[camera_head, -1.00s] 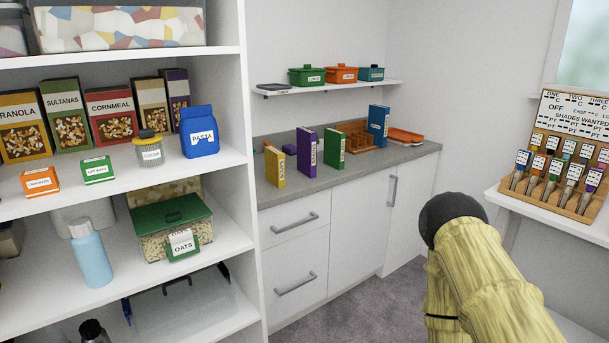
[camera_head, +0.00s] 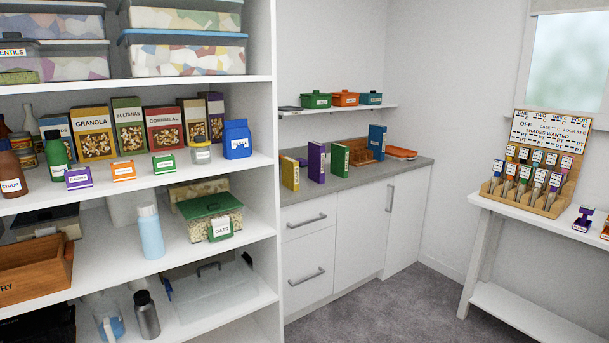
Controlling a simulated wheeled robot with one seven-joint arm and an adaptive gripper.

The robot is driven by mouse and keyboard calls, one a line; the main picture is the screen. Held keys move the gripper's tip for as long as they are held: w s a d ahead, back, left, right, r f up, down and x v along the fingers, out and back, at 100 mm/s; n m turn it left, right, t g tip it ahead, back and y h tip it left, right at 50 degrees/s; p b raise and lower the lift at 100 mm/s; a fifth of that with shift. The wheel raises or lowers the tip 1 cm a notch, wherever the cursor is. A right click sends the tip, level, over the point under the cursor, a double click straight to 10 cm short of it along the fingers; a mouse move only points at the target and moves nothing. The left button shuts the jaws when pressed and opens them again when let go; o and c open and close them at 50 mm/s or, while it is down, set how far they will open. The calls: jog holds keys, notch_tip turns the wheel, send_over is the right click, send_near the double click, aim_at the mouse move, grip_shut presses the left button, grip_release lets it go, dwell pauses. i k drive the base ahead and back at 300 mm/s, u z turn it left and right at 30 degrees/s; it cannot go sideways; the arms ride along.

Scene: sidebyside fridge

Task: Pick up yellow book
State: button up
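The yellow book (camera_head: 290,173) stands upright on the left end of the grey counter (camera_head: 350,190). A purple book (camera_head: 316,162) stands to its right, then a green book (camera_head: 340,161), with gaps between them. A blue book (camera_head: 376,142) stands farther right by a wooden rack (camera_head: 358,152). My gripper is not in view, and none of my arm shows now.
Tall white shelves (camera_head: 262,165) with food boxes and jars stand at the left, close beside the counter. A white table (camera_head: 497,208) with a display board stands at the right. The grey carpet (camera_head: 400,305) before the drawers is clear.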

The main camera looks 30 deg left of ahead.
aim_at(291, 166)
jog(key=z, duration=0.15)
jog(key=i, duration=1.45)
jog(key=u, duration=0.7)
jog(key=i, duration=1)
jog(key=u, duration=0.9)
